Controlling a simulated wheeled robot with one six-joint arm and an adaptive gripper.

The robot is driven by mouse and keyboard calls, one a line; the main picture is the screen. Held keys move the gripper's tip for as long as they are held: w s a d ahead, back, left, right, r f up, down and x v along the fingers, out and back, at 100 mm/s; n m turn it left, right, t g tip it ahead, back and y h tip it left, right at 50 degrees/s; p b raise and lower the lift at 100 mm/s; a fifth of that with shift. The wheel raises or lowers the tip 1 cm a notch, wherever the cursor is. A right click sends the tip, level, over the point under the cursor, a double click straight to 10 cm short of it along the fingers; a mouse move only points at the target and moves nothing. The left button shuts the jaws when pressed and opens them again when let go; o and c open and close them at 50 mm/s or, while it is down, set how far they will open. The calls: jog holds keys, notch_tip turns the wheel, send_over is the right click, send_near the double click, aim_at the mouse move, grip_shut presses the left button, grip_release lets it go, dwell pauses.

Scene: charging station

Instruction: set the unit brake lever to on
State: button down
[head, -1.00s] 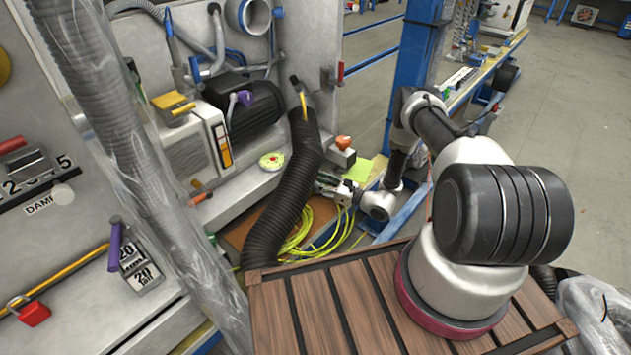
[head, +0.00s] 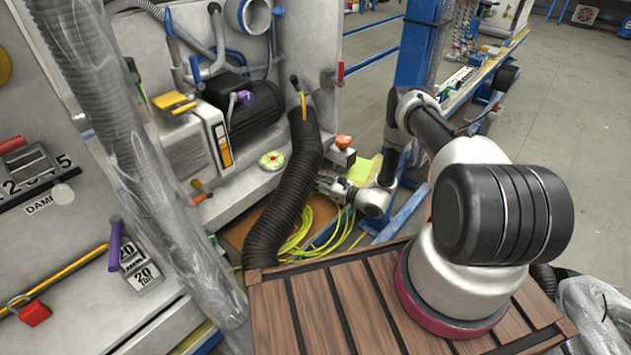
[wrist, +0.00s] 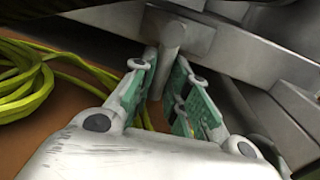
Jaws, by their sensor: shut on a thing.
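My gripper (wrist: 165,95) is in the wrist view, its green-padded fingers closed around a rounded grey lever (wrist: 173,38) that sticks out from grey metal plates. I take this for the unit brake lever, but no label shows. In the head view my gripper (head: 328,183) is small, low beside the bench edge, right of the black corrugated hose. A grey block with an orange knob (head: 343,142) sits just above it. The lever's lower end is hidden between the fingers, and the grip itself is too small to see in the head view.
The thick black hose (head: 283,195) runs close to the left of my gripper. Yellow-green cable (head: 305,235) lies coiled below and also shows in the wrist view (wrist: 25,80). A blue post (head: 412,75) stands behind my arm. Slatted wood (head: 350,300) fills the front.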

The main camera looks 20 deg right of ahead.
jog(key=shift+d+n, duration=0.1)
jog(key=shift+n, duration=0.2)
jog(key=n, duration=0.1)
jog(key=d+n, duration=0.1)
jog(key=w+n+h, duration=0.1)
jog(key=n, duration=0.1)
jog(key=shift+d+r+g, duration=0.2)
jog(key=shift+r+g, duration=0.1)
jog(key=shift+r, duration=0.05)
jog(key=n, duration=0.1)
jog(key=r+n, duration=0.1)
jog(key=n, duration=0.1)
jog(key=d+n+h, duration=0.1)
jog(key=n, duration=0.1)
jog(key=shift+w+d+r, duration=0.1)
jog(key=shift+w+r, duration=0.1)
jog(key=shift+w, duration=0.2)
jog(key=n, duration=0.1)
jog(key=r+n+h, duration=0.1)
jog(key=n, duration=0.1)
jog(key=shift+w+d+r, duration=0.1)
jog(key=shift+d, duration=0.1)
jog(key=shift+r+n+t+h, duration=0.25)
jog(key=shift+r+n, duration=0.1)
jog(key=shift+n, duration=0.45)
jog(key=shift+r+n+t+h, duration=0.15)
jog(key=shift+r+n+h, duration=0.15)
jog(key=shift+n, duration=0.5)
jog(key=shift+r, duration=0.1)
